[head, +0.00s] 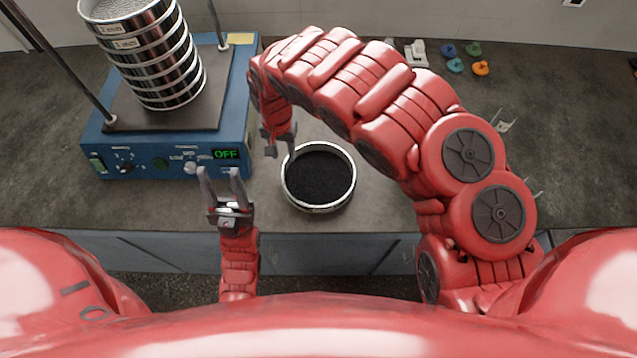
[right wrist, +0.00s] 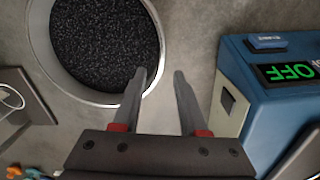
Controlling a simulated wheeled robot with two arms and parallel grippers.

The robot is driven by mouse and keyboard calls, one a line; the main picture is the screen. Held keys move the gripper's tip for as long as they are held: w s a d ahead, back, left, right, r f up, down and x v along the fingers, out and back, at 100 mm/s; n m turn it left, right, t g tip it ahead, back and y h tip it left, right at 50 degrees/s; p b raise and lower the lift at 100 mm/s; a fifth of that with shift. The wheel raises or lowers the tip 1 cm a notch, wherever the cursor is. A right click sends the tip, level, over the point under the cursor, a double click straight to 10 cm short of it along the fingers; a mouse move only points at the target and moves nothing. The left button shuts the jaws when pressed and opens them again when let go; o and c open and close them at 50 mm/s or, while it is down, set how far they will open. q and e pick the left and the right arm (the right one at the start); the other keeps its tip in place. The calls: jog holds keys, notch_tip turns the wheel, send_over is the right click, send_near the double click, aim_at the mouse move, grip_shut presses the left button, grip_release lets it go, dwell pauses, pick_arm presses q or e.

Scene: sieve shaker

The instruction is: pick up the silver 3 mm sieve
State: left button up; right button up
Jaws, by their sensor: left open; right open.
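A round silver sieve (head: 349,196) filled with dark grains stands on the counter; a label on its front is too small to read. It also shows in the right wrist view (right wrist: 43,52). My right gripper (head: 281,146) is open by its far left rim. In the right wrist view its fingers (right wrist: 159,78) are empty; the left one overlaps the rim in the picture, the right one is outside it. I cannot tell whether they touch. My left gripper (head: 219,180) is open and empty, left of the sieve, before the shaker.
The blue sieve shaker (head: 150,166), display reading OFF, carries a stack of silver sieves (head: 165,75) between rods. It also stands close to my right gripper's fingers (right wrist: 235,95). Small coloured knobs (head: 455,65) lie at the back. The counter's right side is mostly clear.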

aim_at(284, 165)
jog(key=shift+f, duration=0.3)
jog(key=shift+s+f, duration=0.1)
jog(key=shift+f, duration=0.2)
jog(key=f+p, duration=0.1)
jog(key=f, duration=0.2)
jog(key=shift+s+a+p, duration=0.15)
jog(key=shift+s+p, duration=0.05)
jog(key=shift+p, duration=0.15)
jog(key=shift+w+f, duration=0.1)
jog(key=shift+f, duration=0.75)
jog(key=shift+c, duration=0.3)
grip_shut()
